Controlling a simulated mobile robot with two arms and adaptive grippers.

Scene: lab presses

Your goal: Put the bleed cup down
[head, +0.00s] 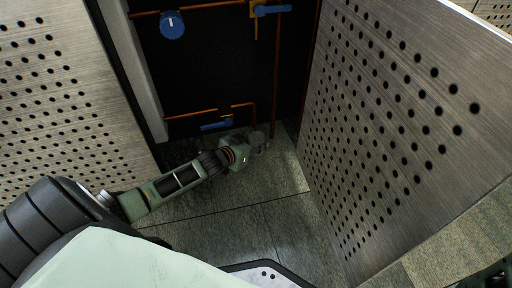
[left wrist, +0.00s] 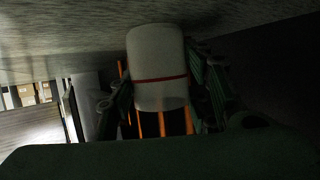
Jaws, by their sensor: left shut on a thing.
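The bleed cup (left wrist: 158,65) is a pale, rounded cylinder with a red line around it, seen large in the left wrist view. My left gripper (left wrist: 165,92) is shut on it, with a finger on each side. In the head view the left arm reaches in from the left, low over the floor. My left gripper (head: 250,147) is small there, in front of the dark press opening, and the cup (head: 257,138) shows as a small grey shape at its tip. I cannot tell whether the cup touches the floor. My right gripper is not in view.
Perforated metal panels stand on the left (head: 60,90) and right (head: 390,120). Copper pipes (head: 210,113) with a blue valve handle (head: 216,125) run just behind the gripper. A blue knob (head: 172,25) is higher up. The tiled floor (head: 250,215) in front is clear.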

